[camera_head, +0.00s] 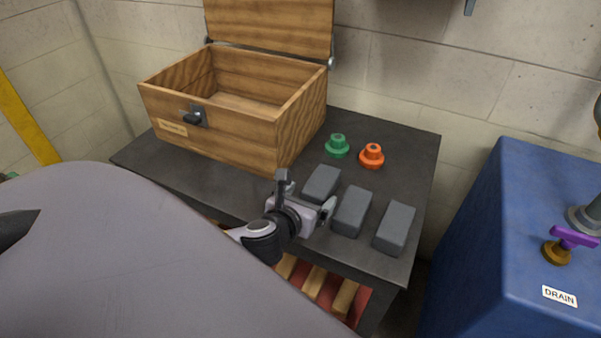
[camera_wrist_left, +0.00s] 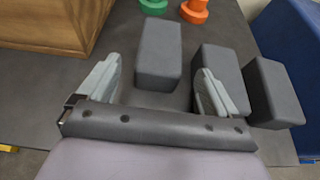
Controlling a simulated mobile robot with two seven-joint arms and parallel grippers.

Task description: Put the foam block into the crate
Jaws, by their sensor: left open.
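Three similar grey blocks lie in a row on the dark table: a left one (camera_head: 322,184), a middle one (camera_head: 351,211) and a right one (camera_head: 394,228). I cannot tell which is the foam block. The wooden crate (camera_head: 215,131) stands open and empty behind them to the left, its lid raised. My left gripper (camera_head: 306,193) is open and empty at the near end of the left block. In the left wrist view the left block (camera_wrist_left: 159,52) lies ahead between the fingers, and the right finger overlaps the middle block (camera_wrist_left: 222,72). My right gripper is out of view.
A green knob-like part (camera_head: 337,146) and an orange one (camera_head: 371,156) stand behind the blocks. A blue cabinet (camera_head: 520,240) with a purple valve handle (camera_head: 574,237) is at the right. The wall is close behind the table.

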